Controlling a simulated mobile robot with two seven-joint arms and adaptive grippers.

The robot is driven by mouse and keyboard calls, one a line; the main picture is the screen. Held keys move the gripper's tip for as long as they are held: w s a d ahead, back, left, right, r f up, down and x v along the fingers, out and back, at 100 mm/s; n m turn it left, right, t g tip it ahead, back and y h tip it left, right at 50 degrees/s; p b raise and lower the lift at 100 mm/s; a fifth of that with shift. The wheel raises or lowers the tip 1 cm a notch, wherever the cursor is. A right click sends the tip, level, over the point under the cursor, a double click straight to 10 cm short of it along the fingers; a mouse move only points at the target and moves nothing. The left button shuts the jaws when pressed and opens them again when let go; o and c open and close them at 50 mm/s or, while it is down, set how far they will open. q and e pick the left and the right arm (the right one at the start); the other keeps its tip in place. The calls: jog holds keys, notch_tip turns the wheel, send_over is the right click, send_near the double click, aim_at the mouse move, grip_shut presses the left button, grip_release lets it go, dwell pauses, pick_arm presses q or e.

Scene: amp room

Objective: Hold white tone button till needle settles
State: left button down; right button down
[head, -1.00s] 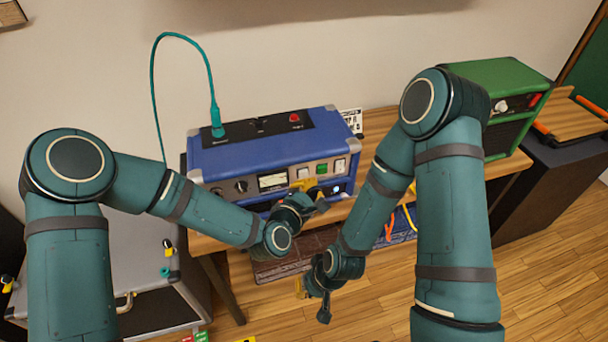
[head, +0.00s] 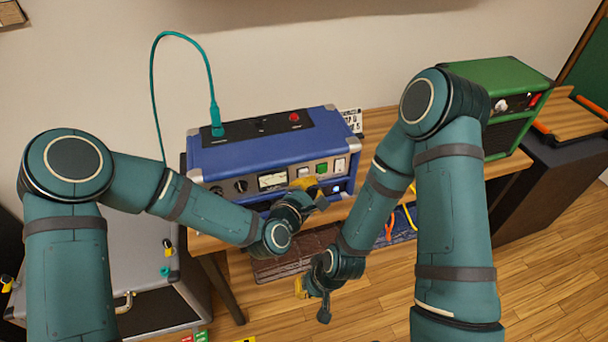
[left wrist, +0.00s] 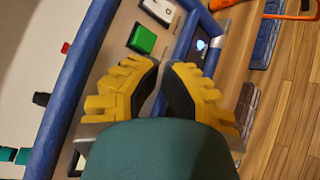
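The blue amp (head: 262,150) stands on the wooden bench. On its front panel are a lit needle meter (head: 272,181), a white button (head: 303,172), a green button (head: 322,168) and a white switch (head: 340,165). The needle is too small to read. My left gripper (head: 307,184) is at the panel, just below the white button; contact cannot be told. In the left wrist view its yellow fingers (left wrist: 162,66) are shut, tips together beside the green button (left wrist: 142,39); the white button is hidden there. My right gripper (head: 312,292) hangs low before the bench, its fingers mostly hidden.
A teal cable (head: 156,75) plugs into the amp's top, near a red button (head: 294,117). A green amp (head: 500,78) stands to the right. A grey case (head: 130,255) is at the left. A brown pedal (head: 285,262) lies below the blue amp.

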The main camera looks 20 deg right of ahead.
pick_arm(q)
jog(key=shift+w, duration=0.3)
jog(key=shift+w+b, duration=0.3)
jog(key=shift+w, duration=0.2)
dwell(3.0)
jog(key=shift+s, duration=0.1)
dwell(0.9)
jog(key=shift+s, duration=0.85)
jog(key=s, duration=0.5)
jog(key=shift+d+b, duration=0.1)
jog(key=shift+b, duration=0.3)
